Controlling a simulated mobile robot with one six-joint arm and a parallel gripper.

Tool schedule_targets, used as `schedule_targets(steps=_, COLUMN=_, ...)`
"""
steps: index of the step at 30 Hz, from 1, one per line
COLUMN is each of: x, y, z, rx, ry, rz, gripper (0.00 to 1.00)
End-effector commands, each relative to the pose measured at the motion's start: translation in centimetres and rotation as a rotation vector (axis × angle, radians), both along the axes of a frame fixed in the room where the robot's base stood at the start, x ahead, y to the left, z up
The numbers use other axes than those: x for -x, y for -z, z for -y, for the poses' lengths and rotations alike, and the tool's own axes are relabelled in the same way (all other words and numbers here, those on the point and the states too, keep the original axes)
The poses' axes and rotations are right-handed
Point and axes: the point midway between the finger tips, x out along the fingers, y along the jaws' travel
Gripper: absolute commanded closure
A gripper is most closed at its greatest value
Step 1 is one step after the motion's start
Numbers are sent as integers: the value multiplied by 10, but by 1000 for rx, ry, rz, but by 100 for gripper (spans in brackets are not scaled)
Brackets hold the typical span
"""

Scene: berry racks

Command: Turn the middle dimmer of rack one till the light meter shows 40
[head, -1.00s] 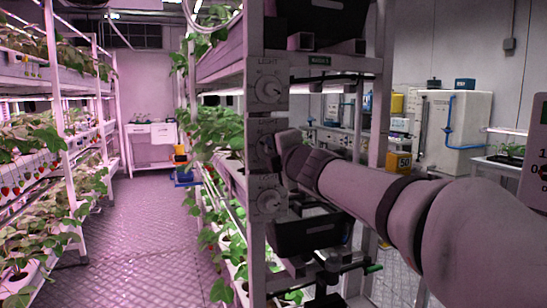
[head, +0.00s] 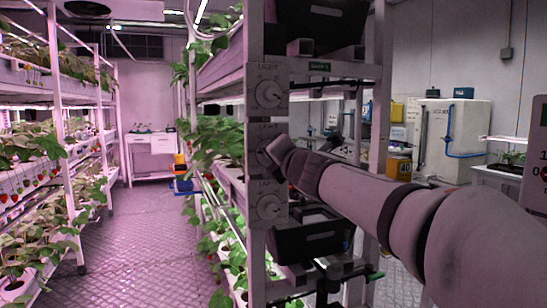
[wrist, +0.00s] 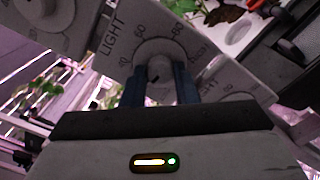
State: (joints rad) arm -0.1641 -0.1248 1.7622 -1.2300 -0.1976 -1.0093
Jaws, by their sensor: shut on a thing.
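The middle dimmer (head: 261,146) sits on the front post of the rack, between an upper dimmer and a lower dimmer. In the wrist view the dimmer's knob (wrist: 159,69) is between the two blue fingers of my gripper (wrist: 160,88), which is shut on it. Printed marks such as 60 and 80 and the word LIGHT show around the knob. In the head view my gripper (head: 277,150) covers part of this dimmer, and its fingertips are hard to make out.
The upper dimmer (head: 268,93) and lower dimmer (head: 269,207) are close above and below my gripper. A dark bin (head: 308,240) hangs below my arm. Plant racks line the aisle (head: 150,225), whose floor is clear.

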Motion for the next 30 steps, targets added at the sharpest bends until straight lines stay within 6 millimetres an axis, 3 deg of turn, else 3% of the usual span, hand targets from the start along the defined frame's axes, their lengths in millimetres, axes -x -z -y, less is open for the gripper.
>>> schedule_targets(steps=8, x=0, y=1, z=0, rx=0, ry=0, rz=-1, gripper=96)
schedule_targets(steps=9, x=0, y=1, z=0, rx=0, ry=0, rz=-2, gripper=72)
schedule_targets(steps=17, x=0, y=1, z=0, rx=0, ry=0, rz=-2, gripper=51)
schedule_targets(steps=25, x=2, y=0, z=1, rx=-1, ry=0, rz=0, gripper=51)
schedule_targets(steps=30, x=21, y=-2, z=8, rx=-1, ry=2, rz=1, gripper=51)
